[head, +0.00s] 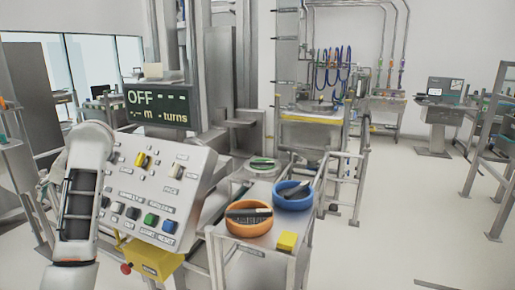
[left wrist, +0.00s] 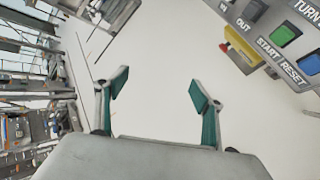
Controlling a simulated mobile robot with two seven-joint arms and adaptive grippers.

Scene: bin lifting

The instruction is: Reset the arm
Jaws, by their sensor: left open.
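My left gripper (left wrist: 160,88) is open and empty in the left wrist view, its two fingers spread over the pale floor. In the head view my left arm stands at the left, in front of the edge of a sloped grey control panel (head: 170,180) with knobs and coloured buttons. In the left wrist view the panel's corner (left wrist: 303,88) is at the upper right, with green and blue buttons and START / RESET lettering. It is apart from the fingers. My right gripper is not in view.
A display (head: 158,105) above the panel reads OFF. A yellow box with a red button (head: 150,262) hangs below the panel. Right of it a metal cart (head: 245,262) carries an orange bowl (head: 249,229), a blue bowl (head: 293,202) and a yellow block (head: 287,241).

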